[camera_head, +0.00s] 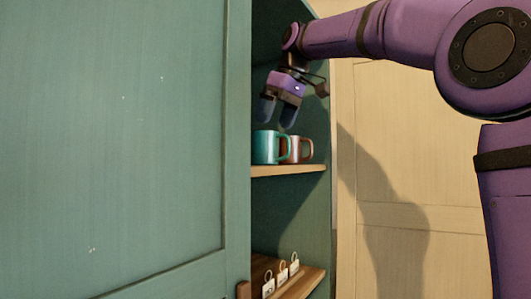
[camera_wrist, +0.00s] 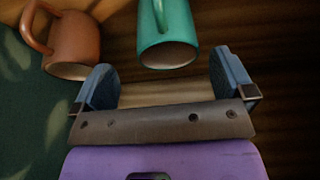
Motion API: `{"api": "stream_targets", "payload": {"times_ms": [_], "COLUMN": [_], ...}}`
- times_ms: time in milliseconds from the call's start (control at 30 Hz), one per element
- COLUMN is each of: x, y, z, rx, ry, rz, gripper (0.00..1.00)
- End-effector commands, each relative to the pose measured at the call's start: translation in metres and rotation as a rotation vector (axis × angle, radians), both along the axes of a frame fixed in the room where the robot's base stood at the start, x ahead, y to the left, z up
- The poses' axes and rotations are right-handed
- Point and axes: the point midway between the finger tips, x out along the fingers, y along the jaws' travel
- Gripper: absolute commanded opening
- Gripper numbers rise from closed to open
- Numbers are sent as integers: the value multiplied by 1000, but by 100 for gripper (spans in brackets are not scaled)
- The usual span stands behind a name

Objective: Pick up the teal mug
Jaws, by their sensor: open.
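The teal mug (camera_head: 265,147) stands upright on the upper wooden shelf in the head view, its handle on the right side. In the wrist view the teal mug (camera_wrist: 167,35) is beyond my fingertips, a little right of the middle, cut off by the top edge. My gripper (camera_head: 277,112) is above the mugs, fingers pointing down, apart from the teal mug. In the wrist view my gripper (camera_wrist: 168,82) has its two blue-grey fingers spread wide with nothing between them.
A reddish-brown mug (camera_wrist: 74,45) stands right beside the teal mug; it also shows in the head view (camera_head: 294,149). A large green cabinet panel (camera_head: 120,130) fills the left. The upper shelf (camera_head: 290,170) is narrow. Small white tagged items (camera_head: 282,275) stand on the lower shelf.

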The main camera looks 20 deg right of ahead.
Motion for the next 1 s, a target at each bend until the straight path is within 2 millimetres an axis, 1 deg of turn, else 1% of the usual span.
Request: {"api": "stream_targets", "payload": {"times_ms": [33,167,267,400,500,633,833,867,900,967,1000], "x": [1,5,9,16,19,22,22,22,22,22,22], "y": [2,6,12,22,24,25,25,25,25,25,25], "z": [-6,-16,-25,-42,-53,-58,-59,-59,-59,-59,-59], "rx": [0,0,0,0,0,0,0,0,0,0,0], "ry": [3,2,2,4,2,0,0,0,0,0,0], "rz": [1,-1,-1,1,-1,-1,-2,-2,-2,-2,-2], "gripper": [100,100,100,100,100,100,100,95,86,72,63]}}
